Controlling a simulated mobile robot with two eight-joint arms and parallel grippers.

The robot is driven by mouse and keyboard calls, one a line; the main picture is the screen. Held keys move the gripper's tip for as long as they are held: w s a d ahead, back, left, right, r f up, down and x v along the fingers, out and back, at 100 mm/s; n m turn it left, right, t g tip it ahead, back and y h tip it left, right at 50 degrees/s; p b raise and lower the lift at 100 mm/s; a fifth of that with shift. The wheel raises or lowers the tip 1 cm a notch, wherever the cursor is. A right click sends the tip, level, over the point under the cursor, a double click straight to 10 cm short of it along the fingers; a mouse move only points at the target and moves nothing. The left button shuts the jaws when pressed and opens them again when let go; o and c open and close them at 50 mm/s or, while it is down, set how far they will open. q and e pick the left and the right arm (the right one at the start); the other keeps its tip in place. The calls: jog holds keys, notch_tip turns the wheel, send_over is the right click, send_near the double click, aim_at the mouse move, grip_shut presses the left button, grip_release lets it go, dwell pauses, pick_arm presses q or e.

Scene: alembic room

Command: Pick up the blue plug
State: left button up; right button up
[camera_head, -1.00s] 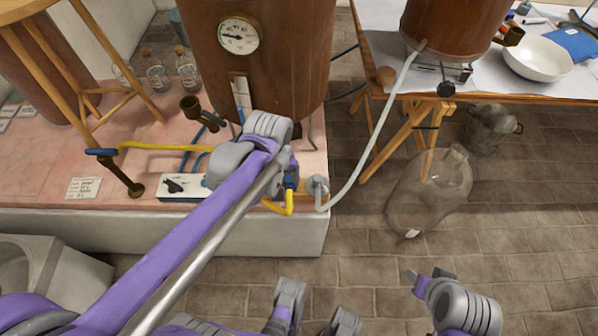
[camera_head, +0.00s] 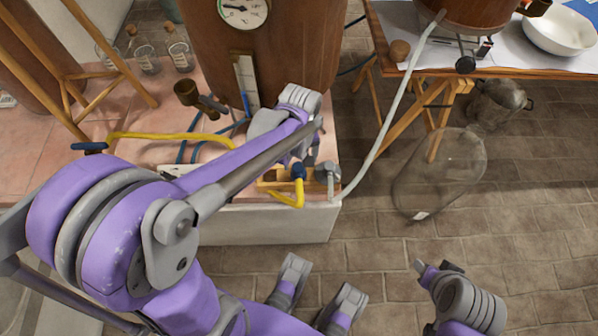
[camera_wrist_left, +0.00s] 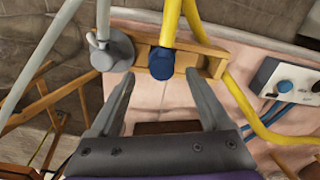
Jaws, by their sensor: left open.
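The blue plug (camera_head: 298,171) sits on a wooden holder (camera_head: 270,178) at the front right edge of the pink-tiled platform, with a yellow hose joined to it. In the left wrist view the blue plug (camera_wrist_left: 161,63) stands just beyond the fingertips, between their lines. My left gripper (camera_wrist_left: 160,76) is open and empty there, one finger toward each side. In the head view my left gripper (camera_head: 308,150) is close above and behind the plug, partly hidden by its own wrist. My right gripper (camera_head: 434,269) is low at the right, its jaws unclear.
A grey plug (camera_wrist_left: 111,52) on a pale hose is beside the blue plug on the same holder. A white control box (camera_wrist_left: 288,84) and blue tubes are near. A copper vessel (camera_head: 265,60) rises behind.

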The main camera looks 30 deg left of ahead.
aim_at(299, 167)
pick_arm(q)
jog(key=f, duration=0.1)
jog(key=f+b, duration=0.1)
jog(key=f, duration=0.3)
jog(key=shift+a+f, duration=0.15)
jog(key=shift+a, duration=0.1)
grip_shut()
